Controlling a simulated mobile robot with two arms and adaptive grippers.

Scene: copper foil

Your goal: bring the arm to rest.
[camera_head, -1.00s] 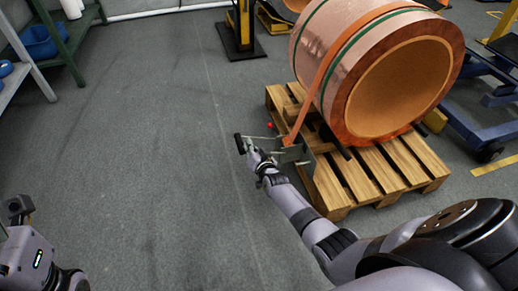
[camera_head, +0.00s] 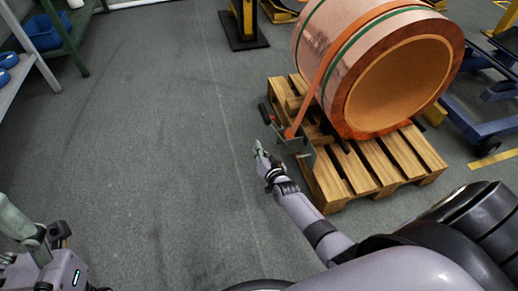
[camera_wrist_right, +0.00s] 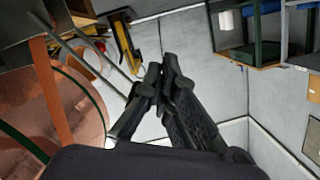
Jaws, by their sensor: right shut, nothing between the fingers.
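My right gripper (camera_head: 260,152) is at the end of the outstretched right arm, just left of the pallet's near-left side. Its dark fingers (camera_wrist_right: 158,82) are together and empty in the wrist view. A metal tensioner (camera_head: 292,143) with a dark-ended lever (camera_head: 265,114) hangs on the orange strap (camera_head: 312,92) around the copper foil coil (camera_head: 330,45). The gripper appears apart from the lever, in front of it. Part of my left arm (camera_head: 45,265) shows at the lower left; I cannot make out its finger state.
The coil lies on a wooden pallet (camera_head: 335,186). A blue wheeled frame (camera_head: 470,135) stands at right. A yellow post on a black base (camera_head: 243,30) stands behind. Shelving with blue bins (camera_head: 42,32) is at the upper left. The grey floor (camera_head: 150,130) at left is clear.

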